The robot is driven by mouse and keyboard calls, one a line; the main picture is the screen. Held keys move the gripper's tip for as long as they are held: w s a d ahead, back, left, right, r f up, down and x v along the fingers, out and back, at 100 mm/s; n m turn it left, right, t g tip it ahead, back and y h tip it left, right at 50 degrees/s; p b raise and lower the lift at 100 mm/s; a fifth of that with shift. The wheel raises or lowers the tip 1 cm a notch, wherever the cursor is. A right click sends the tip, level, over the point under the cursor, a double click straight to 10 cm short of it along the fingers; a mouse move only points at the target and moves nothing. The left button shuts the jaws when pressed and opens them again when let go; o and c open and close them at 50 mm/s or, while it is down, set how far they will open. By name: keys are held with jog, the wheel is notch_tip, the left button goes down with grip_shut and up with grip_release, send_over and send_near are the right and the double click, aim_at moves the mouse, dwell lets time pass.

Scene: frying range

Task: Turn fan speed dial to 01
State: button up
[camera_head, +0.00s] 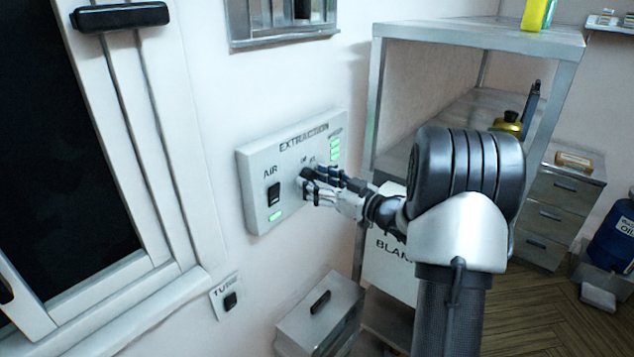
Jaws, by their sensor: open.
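The extraction panel (258,166) is a pale grey box on the white wall, marked EXTRACTION. It has a black AIR rocker switch (273,194) at its left, with a lit green lamp below. My gripper (308,187) is at the middle of the panel, where small dial markings show just above the fingers. The fan speed dial is mostly hidden behind my fingers, so its setting cannot be read. The gripper is open around or just in front of the dial; contact cannot be told.
A metal shelf unit (475,35) stands right of the panel, close behind my arm. A sliding window (155,150) is at the left. A small switch (230,301) and a grey box (320,318) are below the panel.

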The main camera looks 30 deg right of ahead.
jog(key=shift+c, duration=0.4)
jog(key=c, duration=1)
jog(key=shift+f+b, duration=0.1)
jog(key=shift+b, duration=0.25)
jog(key=n+b, duration=0.3)
jog(key=b, duration=0.1)
jog(key=shift+f+n, duration=0.15)
jog(key=shift+n, duration=0.25)
jog(key=n+b, duration=0.4)
jog(key=b, duration=0.2)
jog(key=shift+d+n, duration=0.1)
jog(key=shift+n, duration=0.2)
jog(key=n+b, duration=0.5)
jog(key=b, duration=0.1)
jog(key=n+b, duration=0.3)
jog(key=n, duration=0.1)
jog(key=shift+r+b, duration=0.25)
jog(key=shift+b, duration=0.1)
jog(key=shift+r+n, duration=0.1)
jog(key=shift+n, duration=0.2)
